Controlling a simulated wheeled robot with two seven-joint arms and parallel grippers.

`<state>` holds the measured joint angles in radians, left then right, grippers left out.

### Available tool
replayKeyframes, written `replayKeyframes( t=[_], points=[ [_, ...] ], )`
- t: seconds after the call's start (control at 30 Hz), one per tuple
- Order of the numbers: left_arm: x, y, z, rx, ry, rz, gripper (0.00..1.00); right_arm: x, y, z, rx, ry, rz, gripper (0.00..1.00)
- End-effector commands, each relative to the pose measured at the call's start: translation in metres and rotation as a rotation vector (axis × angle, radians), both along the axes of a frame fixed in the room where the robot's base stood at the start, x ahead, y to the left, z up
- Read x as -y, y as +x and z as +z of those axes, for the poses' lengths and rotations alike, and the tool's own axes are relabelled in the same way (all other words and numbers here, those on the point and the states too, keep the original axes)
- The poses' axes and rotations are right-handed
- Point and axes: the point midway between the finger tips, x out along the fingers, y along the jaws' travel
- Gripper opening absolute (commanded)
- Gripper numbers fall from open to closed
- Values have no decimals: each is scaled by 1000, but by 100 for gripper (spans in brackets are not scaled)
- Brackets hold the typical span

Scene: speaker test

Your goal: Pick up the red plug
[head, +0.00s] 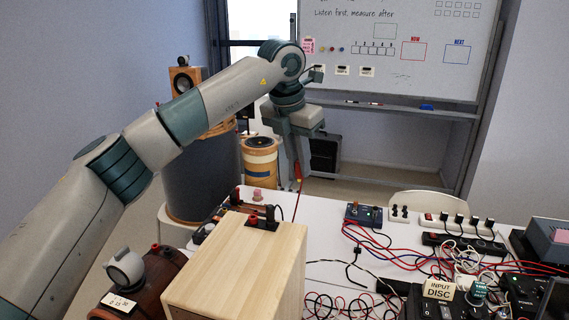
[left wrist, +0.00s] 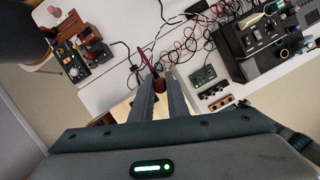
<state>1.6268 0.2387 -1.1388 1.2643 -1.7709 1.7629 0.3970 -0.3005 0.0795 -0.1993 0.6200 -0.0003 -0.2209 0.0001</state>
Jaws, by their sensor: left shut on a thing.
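The red plug (left wrist: 158,86) is between the fingertips of my left gripper (left wrist: 159,80) in the left wrist view. A dark red lead (left wrist: 146,58) runs from near it. In the head view my left gripper (head: 297,172) points down and holds the small red plug (head: 299,179) in the air above the table's far side, beyond the wooden speaker box. The lead hangs below it toward the table. The fingers hide part of the plug. My right gripper is not in view.
The pale wooden speaker box (head: 240,265) stands in front, with a red and black terminal (head: 262,220) on top. A whiteboard (head: 400,85) stands behind.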

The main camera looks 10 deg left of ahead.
Motion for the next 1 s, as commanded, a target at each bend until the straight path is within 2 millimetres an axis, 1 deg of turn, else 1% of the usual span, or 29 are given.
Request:
replayKeyframes(
  t=[0.13,0.67,0.77,1.0],
  points=[
    [4,1,2,1,1,0,0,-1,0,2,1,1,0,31],
    [4,1,4,1,1,0,0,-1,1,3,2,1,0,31],
    [4,1,9,1,0,0,0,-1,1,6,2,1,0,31],
    [4,1,34,1,1,1,0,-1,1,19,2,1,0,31]
  ],
)
